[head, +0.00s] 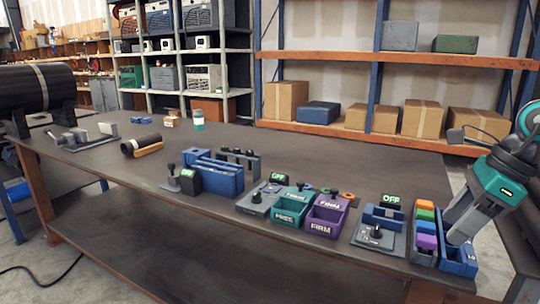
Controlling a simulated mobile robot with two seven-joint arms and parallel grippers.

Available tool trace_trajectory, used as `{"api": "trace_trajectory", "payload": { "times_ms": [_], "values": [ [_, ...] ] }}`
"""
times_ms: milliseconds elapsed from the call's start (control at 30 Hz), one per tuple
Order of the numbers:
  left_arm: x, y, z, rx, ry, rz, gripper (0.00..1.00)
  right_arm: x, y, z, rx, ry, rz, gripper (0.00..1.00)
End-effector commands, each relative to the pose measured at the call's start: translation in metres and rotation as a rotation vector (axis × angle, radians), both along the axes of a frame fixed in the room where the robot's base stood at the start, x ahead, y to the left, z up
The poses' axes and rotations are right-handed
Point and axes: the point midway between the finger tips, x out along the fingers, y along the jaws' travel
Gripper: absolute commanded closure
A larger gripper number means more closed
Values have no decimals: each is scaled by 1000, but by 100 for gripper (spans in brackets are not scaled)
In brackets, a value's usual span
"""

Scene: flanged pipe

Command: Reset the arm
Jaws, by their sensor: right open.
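My right arm comes in from the right edge. Its right gripper (461,226), grey with a teal body, points down and left over a blue bin (457,262) at the right end of the table. The jaws are open; the fingertips are small and partly merge with the bin, so I cannot tell whether they touch it. Nothing shows held between them. My left gripper is not in view.
The dark table (290,155) holds a rack of coloured blocks (425,228), a switch box (376,238), a purple bin (326,217), a green bin (291,208), a blue tool holder (222,178) and a large black pipe (35,88). The table's back middle is clear.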

Motion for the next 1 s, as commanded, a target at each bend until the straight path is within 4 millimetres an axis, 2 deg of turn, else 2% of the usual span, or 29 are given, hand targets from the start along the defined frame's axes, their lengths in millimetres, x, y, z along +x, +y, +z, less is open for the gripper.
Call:
{"api": "trace_trajectory", "payload": {
  "times_ms": [100, 300, 400, 533, 633, 767, 867, 967, 1000],
  "values": [
    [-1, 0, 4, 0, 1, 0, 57, 4, 46, -19, 161, 21, 34, 40],
    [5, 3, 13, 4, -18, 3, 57, 0, 137, -40, 553, 98, 22, 40],
    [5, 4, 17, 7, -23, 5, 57, -7, 181, -43, 804, 178, -40, 40],
    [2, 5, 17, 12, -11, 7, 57, -12, 226, -40, 1174, 332, -213, 40],
    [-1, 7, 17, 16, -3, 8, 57, -10, 240, -39, 1447, 474, -415, 40],
    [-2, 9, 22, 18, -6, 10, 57, -3, 237, -56, 1756, 681, -762, 40],
    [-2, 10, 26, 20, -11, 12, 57, -2, 222, -87, 1948, 848, -1088, 40],
    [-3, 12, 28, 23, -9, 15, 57, -12, 203, -134, 2086, 1017, -1468, 40],
    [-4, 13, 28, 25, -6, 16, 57, -21, 196, -157, 2123, 1081, -1632, 40]
  ]
}}
